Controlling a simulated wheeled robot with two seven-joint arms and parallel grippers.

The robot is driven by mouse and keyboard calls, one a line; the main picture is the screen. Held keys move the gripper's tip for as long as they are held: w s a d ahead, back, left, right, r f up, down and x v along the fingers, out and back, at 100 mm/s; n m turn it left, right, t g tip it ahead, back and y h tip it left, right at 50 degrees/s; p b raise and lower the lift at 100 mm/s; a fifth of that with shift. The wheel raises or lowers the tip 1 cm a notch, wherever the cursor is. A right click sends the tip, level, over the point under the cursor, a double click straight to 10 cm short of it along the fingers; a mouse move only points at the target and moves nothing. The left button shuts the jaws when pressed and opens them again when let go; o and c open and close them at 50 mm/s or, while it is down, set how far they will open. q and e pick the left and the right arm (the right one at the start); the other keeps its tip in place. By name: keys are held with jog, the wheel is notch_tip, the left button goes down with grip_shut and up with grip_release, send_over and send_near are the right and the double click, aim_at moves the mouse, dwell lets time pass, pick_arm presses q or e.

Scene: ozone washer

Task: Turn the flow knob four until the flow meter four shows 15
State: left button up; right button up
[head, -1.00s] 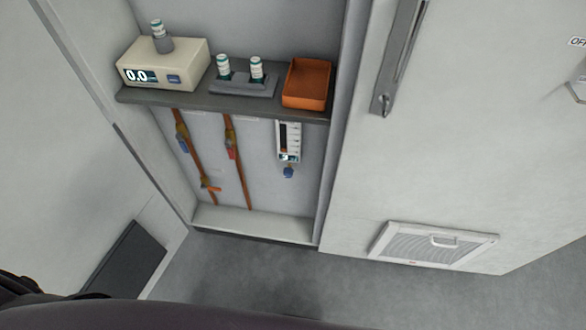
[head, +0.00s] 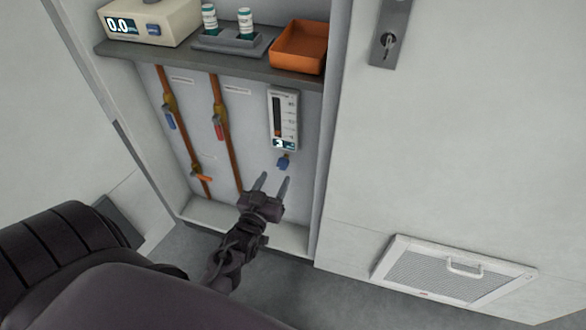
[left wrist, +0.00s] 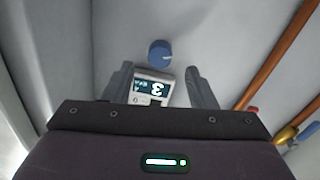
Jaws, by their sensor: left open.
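The flow meter (head: 284,117) is a white upright panel with a dark scale on the cabinet's back wall, under the shelf. Its small display reads 3; in the left wrist view the meter's display (left wrist: 152,88) appears upside down with a 3. The blue flow knob (head: 283,163) sits just below the meter, and it also shows in the left wrist view (left wrist: 160,54). My left gripper (head: 273,184) is open and empty, its fingers pointing up just below the knob, apart from it. In the left wrist view the knob lies beyond the gap between the fingertips (left wrist: 158,80). My right gripper is not in view.
Two orange pipes with a blue-handled valve (head: 169,117) and a red-handled valve (head: 218,127) run left of the meter. The shelf (head: 190,60) above carries a white instrument, a vial rack and an orange tray (head: 299,47). A cabinet side wall stands close on the right.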

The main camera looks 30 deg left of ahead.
aim_at(281, 167)
pick_arm(q)
jog(key=w, duration=0.3)
jog(key=w+a+b, duration=0.1)
jog(key=w, duration=0.2)
jog(key=shift+w+a, duration=0.15)
jog(key=shift+w, duration=0.25)
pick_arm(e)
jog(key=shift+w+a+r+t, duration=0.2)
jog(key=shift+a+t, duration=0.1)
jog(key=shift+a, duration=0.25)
pick_arm(q)
jog(key=c, duration=1)
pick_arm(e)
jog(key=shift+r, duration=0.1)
